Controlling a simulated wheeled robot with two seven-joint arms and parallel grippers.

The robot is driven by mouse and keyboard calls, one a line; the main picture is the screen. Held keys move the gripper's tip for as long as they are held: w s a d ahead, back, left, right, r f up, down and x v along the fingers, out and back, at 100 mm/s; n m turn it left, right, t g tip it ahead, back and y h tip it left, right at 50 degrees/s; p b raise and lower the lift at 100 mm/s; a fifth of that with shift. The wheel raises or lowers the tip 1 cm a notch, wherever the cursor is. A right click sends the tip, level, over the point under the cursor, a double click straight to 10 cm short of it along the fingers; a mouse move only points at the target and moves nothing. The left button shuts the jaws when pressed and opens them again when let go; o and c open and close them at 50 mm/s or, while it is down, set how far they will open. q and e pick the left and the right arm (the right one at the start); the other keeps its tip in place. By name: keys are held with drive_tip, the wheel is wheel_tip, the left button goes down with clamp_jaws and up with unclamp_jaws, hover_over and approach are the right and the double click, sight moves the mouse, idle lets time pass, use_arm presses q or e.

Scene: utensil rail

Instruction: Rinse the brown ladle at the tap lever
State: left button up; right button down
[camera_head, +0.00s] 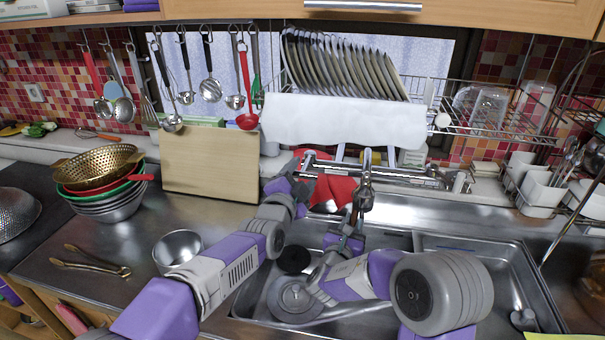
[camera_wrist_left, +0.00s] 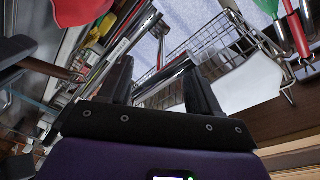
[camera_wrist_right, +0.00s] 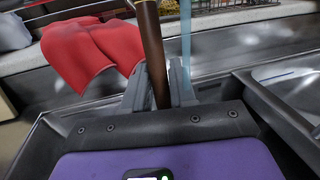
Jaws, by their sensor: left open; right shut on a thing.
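My right gripper (camera_head: 347,238) is over the sink, below the tap (camera_head: 366,165). In the right wrist view, my right gripper (camera_wrist_right: 160,88) is shut on the brown ladle's handle (camera_wrist_right: 150,45), which runs up out of the picture. A pale bluish vertical strip, seemingly water, shows just right of the handle. The ladle's bowl cannot be made out clearly in the head view. My left gripper (camera_head: 297,178) is at the left end of the tap's horizontal bar. In the left wrist view, my left gripper (camera_wrist_left: 160,88) is open, with a metal bar beyond its fingers; contact cannot be told.
A dish rack (camera_head: 450,125) with plates is above. Several utensils hang from the rail at the left. A cutting board (camera_head: 210,165), stacked bowls (camera_head: 108,205), a metal cup (camera_head: 177,250) and tongs (camera_head: 90,262) are on the left counter.

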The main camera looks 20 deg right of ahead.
use_arm(q)
drive_tip(key=shift+x, duration=0.8)
clamp_jaws()
drive_tip(key=shift+f, duration=0.55)
unclamp_jaws()
